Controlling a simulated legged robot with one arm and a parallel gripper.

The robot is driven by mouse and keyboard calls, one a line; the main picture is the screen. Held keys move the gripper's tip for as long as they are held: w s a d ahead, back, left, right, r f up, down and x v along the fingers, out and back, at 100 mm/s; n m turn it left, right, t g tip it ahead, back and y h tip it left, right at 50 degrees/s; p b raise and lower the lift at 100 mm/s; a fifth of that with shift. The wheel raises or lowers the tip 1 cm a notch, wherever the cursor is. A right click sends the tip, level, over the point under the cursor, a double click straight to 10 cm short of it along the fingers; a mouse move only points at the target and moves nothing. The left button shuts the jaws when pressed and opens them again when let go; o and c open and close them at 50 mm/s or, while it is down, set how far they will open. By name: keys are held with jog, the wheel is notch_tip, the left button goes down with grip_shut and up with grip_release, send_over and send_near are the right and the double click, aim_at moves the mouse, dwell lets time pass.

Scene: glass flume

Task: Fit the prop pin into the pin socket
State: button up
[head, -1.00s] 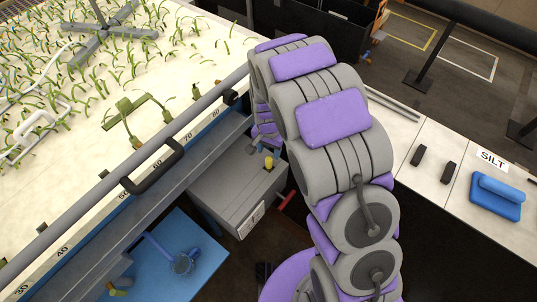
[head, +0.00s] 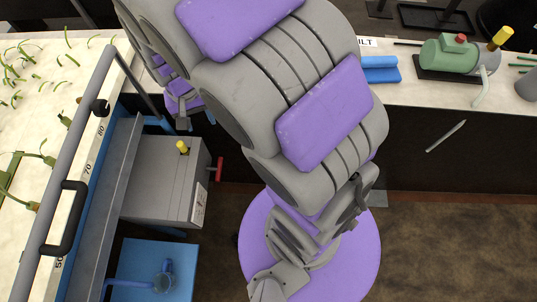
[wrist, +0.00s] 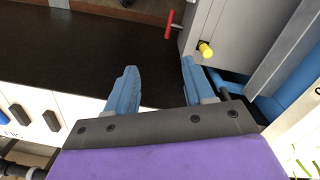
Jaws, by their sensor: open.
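A yellow-headed peg (head: 183,147) stands on the grey box (head: 160,195) beside the flume; its yellow end also shows in the wrist view (wrist: 205,50). A red T-handle (head: 219,168) sticks out of the box's right side and shows in the wrist view (wrist: 171,23). I cannot tell which of these is the prop pin, and I cannot make out the pin socket. My gripper (wrist: 158,88) is open and empty, with its blue fingers apart. The right finger appears near the yellow peg in the wrist view, without clear contact.
The flume's grey rail (head: 72,150) and black handle (head: 68,222) run along the left. A blue platform (head: 185,262) is below the box. A bench (head: 430,92) at the back holds a green pump (head: 447,54) and a blue block (head: 380,70). Open floor lies at lower right.

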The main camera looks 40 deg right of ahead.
jog(key=s+d+r+n, duration=0.1)
jog(key=s+d+r, duration=0.2)
jog(key=s, duration=0.8)
jog(key=s+d+r+n+g, duration=0.1)
jog(key=s+r, duration=0.4)
jog(key=s, duration=0.6)
jog(key=shift+d+r+n, duration=0.2)
jog(key=shift+d+n, duration=0.4)
jog(key=shift+d, duration=0.4)
jog(key=shift+c, duration=0.9)
jog(key=shift+a, duration=0.1)
